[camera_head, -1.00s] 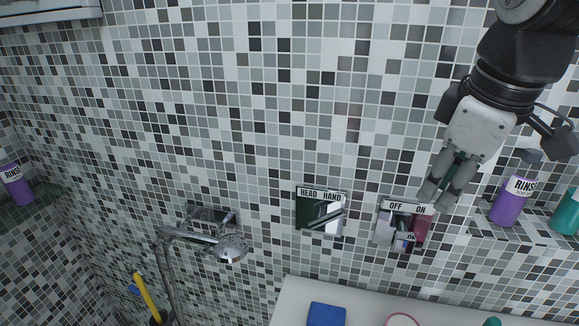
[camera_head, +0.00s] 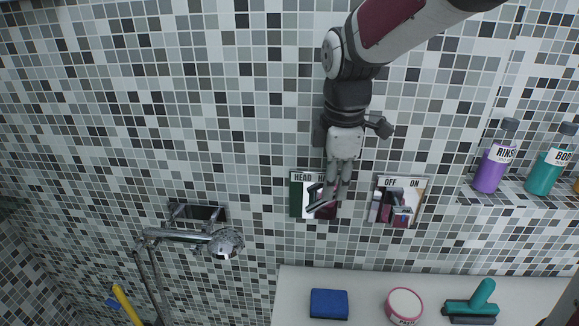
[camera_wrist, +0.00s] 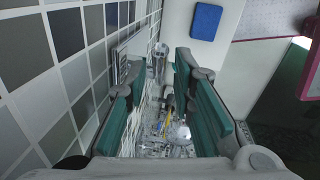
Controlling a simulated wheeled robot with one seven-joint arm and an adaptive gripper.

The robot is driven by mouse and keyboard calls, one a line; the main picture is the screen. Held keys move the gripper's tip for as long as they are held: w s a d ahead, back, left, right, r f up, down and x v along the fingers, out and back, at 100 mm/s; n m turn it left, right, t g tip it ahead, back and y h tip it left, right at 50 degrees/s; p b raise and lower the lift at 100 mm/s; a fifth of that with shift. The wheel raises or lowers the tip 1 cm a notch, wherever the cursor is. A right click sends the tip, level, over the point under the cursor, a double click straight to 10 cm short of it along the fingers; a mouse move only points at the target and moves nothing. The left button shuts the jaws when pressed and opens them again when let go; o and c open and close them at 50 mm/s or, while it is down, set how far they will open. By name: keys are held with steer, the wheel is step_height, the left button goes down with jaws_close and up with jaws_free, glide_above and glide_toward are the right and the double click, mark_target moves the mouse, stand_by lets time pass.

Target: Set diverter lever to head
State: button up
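The diverter plate (camera_head: 299,207) is on the tiled wall, marked HEAD on its left, green half and HAND on its right, maroon half. Its chrome lever (camera_head: 319,204) slants up to the right, toward the HAND side, partly behind my fingers. My gripper (camera_head: 336,200) points down in front of the plate's right half. In the wrist view my gripper (camera_wrist: 157,85) is open, with teal pads spread apart. A chrome part (camera_wrist: 158,62), apparently the lever, shows between the fingertips; I cannot tell whether they touch it.
The OFF/ON plate (camera_head: 410,186) with its own chrome lever is close on the right. A hand shower (camera_head: 226,242) hangs at the left. A ledge below holds a blue sponge (camera_head: 328,303), a round tub (camera_head: 404,305) and a teal squeegee (camera_head: 472,303). Bottles (camera_head: 493,165) stand right.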

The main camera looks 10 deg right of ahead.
steer(key=shift+w+d+f, duration=0.1)
steer(key=shift+w+f, duration=0.1)
steer(key=shift+f, duration=0.95)
steer(key=shift+w+f, duration=0.15)
steer(key=shift+f, duration=0.95)
jaws_close()
